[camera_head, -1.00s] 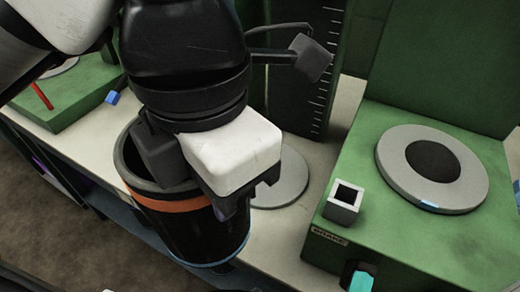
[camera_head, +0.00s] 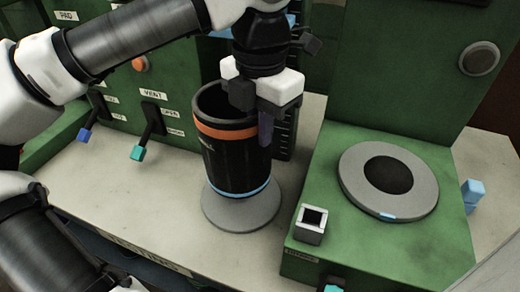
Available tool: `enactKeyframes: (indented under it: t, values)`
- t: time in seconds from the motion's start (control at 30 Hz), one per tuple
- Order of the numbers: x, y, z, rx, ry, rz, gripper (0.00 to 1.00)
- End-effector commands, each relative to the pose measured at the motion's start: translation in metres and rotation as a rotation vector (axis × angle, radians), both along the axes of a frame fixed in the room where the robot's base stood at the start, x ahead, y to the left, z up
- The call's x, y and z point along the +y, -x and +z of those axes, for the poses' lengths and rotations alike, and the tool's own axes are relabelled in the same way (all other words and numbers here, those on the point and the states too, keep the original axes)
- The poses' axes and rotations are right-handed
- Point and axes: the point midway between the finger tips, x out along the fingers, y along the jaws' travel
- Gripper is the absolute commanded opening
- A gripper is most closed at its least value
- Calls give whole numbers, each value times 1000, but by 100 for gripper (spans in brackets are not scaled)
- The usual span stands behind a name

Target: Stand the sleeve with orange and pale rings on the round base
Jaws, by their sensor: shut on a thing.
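The sleeve (camera_head: 232,160) is a black open-topped cylinder with an orange ring near its top and a pale blue ring at its bottom. It is upright, over the middle of the round base (camera_head: 240,220), a flat grey disc on the bench. I cannot tell whether its bottom touches the disc. My gripper (camera_head: 256,112) points down and is shut on the right side of the sleeve's rim. One finger shows against the outside of the wall; the other is hidden.
A green machine block (camera_head: 330,175) with a grey ring plate (camera_head: 352,187) and a small square socket (camera_head: 310,236) stands close on the right. Green panels with levers (camera_head: 152,122) stand behind on the left. The pale bench (camera_head: 140,200) is clear to the left of the base.

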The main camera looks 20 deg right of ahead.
Motion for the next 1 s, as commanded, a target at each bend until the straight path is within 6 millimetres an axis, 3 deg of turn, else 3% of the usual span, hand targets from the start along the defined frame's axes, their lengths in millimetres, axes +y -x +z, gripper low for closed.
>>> enactKeyframes:
  t: [0.53,1.0]
  values:
    - [3,2,-60,4,-1,-1,0]
    - [-1,-1,-71,0,-1,0,0]
